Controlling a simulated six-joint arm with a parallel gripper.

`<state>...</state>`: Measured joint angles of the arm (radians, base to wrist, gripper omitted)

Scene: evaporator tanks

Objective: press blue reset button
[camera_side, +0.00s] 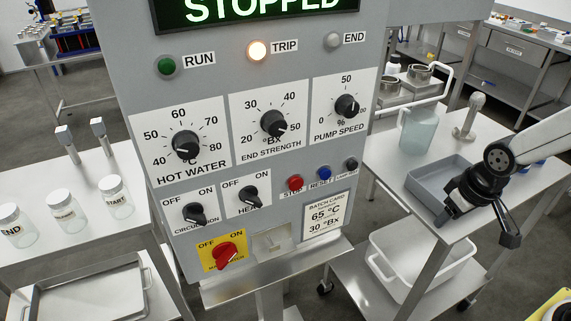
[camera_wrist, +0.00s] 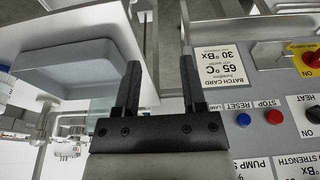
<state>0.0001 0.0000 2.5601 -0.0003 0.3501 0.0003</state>
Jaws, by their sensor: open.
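The blue reset button (camera_side: 324,173) sits on the grey control panel (camera_side: 215,95), between the red stop button (camera_side: 295,183) and a dark button (camera_side: 351,164). In the wrist view the blue button (camera_wrist: 243,119) is right of my gripper (camera_wrist: 160,65), with its RESET label beside it. In the side view my gripper (camera_side: 477,230) is right of the panel, over the side table, well apart from the button. Its two fingers are spread with nothing between them. The display (camera_side: 262,10) reads STOPPED and the TRIP lamp (camera_side: 257,50) glows.
The batch card (camera_side: 325,216) is below the buttons. Knobs and a red rotary switch (camera_side: 226,254) stick out of the panel. A grey tray (camera_side: 440,178) and a jug (camera_side: 418,130) stand on the right table near my gripper. A white bin (camera_side: 385,262) is below.

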